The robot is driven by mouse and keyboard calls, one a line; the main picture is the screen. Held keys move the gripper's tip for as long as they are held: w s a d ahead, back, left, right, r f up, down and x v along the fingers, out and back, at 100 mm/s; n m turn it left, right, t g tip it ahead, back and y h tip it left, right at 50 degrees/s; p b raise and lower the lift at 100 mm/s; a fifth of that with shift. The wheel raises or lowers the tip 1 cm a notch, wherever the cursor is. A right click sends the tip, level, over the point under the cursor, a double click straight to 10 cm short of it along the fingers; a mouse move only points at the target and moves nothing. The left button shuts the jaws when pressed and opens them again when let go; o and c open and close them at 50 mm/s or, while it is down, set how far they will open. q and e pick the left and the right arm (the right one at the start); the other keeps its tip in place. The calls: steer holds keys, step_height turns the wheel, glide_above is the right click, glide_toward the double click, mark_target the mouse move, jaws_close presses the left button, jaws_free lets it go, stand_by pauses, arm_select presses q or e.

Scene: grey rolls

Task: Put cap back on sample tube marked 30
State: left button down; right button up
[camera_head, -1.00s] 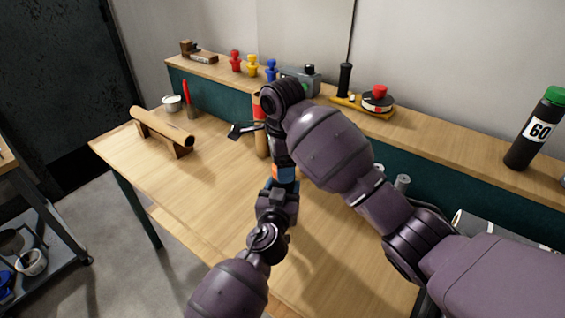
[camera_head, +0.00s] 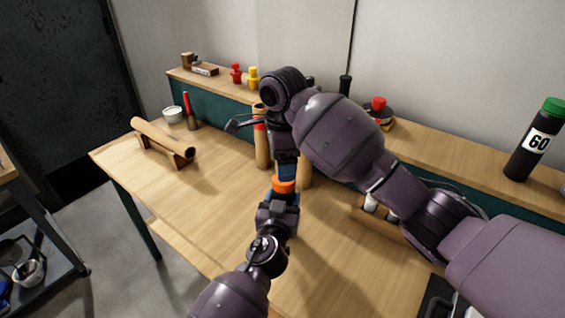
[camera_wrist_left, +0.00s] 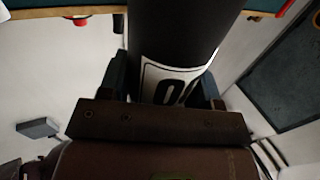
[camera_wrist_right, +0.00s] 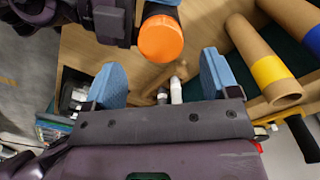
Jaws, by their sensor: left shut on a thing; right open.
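My left gripper (camera_head: 280,200) is shut on a black sample tube (camera_wrist_left: 182,30). The tube's white label (camera_wrist_left: 165,84) is partly hidden by the gripper; a 0 shows, the rest I cannot read surely. An orange cap (camera_head: 284,186) sits at the tube's upper end, just above the left gripper; its round top shows in the right wrist view (camera_wrist_right: 161,39). My right gripper (camera_head: 287,168) is just above the cap. In the right wrist view its blue fingers (camera_wrist_right: 162,74) are spread and empty, with the cap beyond them.
A black tube with a green cap (camera_head: 537,143) marked 60 stands on the back ledge at right. A cardboard roll (camera_head: 160,137) lies on a wooden stand at left. Upright rolls (camera_head: 262,145) stand behind the grippers. The table's front left is clear.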

steer(key=shift+r, duration=0.1)
steer(key=shift+c, duration=0.5)
steer(key=shift+n+t+h, duration=0.3)
steer(key=shift+t+h, duration=0.2)
steer(key=r, duration=0.1)
steer(key=w+d+r, duration=0.1)
steer(key=r, duration=0.1)
steer(key=shift+w+d+r, duration=0.2)
steer(key=shift+w, duration=0.2)
steer(key=n, duration=0.4)
steer(key=shift+d+r+n, duration=0.1)
steer(key=shift+r+n, duration=0.2)
steer(key=n, duration=0.4)
steer(key=shift+r+n, duration=0.1)
steer(key=shift+n, duration=0.2)
steer(key=n, duration=0.5)
steer(key=shift+s+n, duration=0.25)
steer(key=shift+n, duration=0.15)
steer(key=n, duration=0.3)
steer(key=f+n, duration=0.1)
steer(key=n, duration=0.1)
steer(key=shift+s+n+g, duration=0.3)
steer(key=n, duration=0.3)
steer(key=a+n, duration=0.1)
steer(key=n, duration=0.1)
steer(key=shift+s+f+n+y, duration=0.15)
steer(key=shift+s+n+y, duration=0.15)
steer(key=shift+y, duration=0.1)
steer(key=n, duration=0.4)
steer(key=shift+a, duration=0.15)
